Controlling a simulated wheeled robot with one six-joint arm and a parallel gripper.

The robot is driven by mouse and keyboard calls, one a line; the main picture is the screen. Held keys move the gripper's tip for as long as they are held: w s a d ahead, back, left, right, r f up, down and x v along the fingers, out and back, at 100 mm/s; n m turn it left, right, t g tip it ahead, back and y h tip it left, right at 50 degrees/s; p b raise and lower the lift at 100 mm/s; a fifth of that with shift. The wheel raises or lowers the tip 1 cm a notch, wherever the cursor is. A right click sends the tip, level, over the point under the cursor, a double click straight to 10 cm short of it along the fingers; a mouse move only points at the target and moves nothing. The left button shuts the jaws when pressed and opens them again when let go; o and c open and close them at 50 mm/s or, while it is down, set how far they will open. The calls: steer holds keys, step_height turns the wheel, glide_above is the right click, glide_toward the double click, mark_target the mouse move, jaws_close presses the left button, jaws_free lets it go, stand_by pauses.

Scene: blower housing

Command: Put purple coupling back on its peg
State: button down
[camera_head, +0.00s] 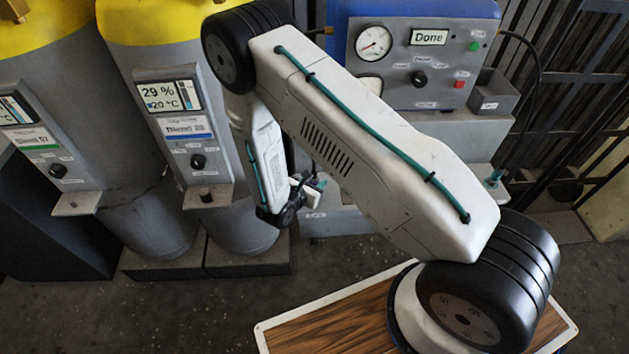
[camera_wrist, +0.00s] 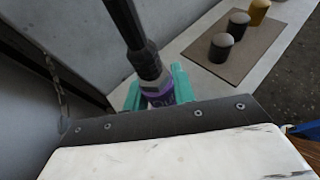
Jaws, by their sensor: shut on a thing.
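The purple coupling (camera_wrist: 160,98) shows in the wrist view as a purple band with light lettering at the lower end of a black ribbed hose fitting (camera_wrist: 145,62). My gripper (camera_wrist: 157,92) has teal fingers on both sides of the coupling and is shut on it. The coupling's lower end is hidden behind the wrist's dark plate. In the head view my arm mostly covers the gripper (camera_head: 318,185).
The board (camera_wrist: 205,66) lies on a light grey shelf, with a grey wall (camera_wrist: 40,60) at left. In the head view, a blue machine panel with a gauge (camera_head: 374,43) stands behind my arm. Grey-yellow tanks (camera_head: 150,110) stand at left. Dark floor is clear in front.

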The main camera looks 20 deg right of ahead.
steer(key=shift+f, duration=0.3)
steer(key=c, duration=1.1)
jaws_free()
steer(key=shift+o, duration=0.2)
steer(key=shift+v, duration=3.85)
steer(key=s+d+r+m+g+y, duration=0.2)
steer(key=s+r+m, duration=0.6)
steer(key=r, duration=0.6)
steer(key=s+d+r+m+g+y, duration=0.2)
steer(key=s+r+m+y, duration=0.3)
steer(key=r, duration=0.9)
steer(key=s+d+r+m+g+y, duration=0.2)
steer(key=s+d+r+m+y, duration=0.1)
steer(key=s+r+m, duration=0.8)
step_height(320, 180, up, 3)
steer(key=s+y, duration=0.1)
steer(key=s, duration=0.1)
steer(key=shift+s+d+r+m, duration=0.25)
steer(key=shift+s+d+m, duration=0.05)
steer(key=shift+s+m, duration=0.1)
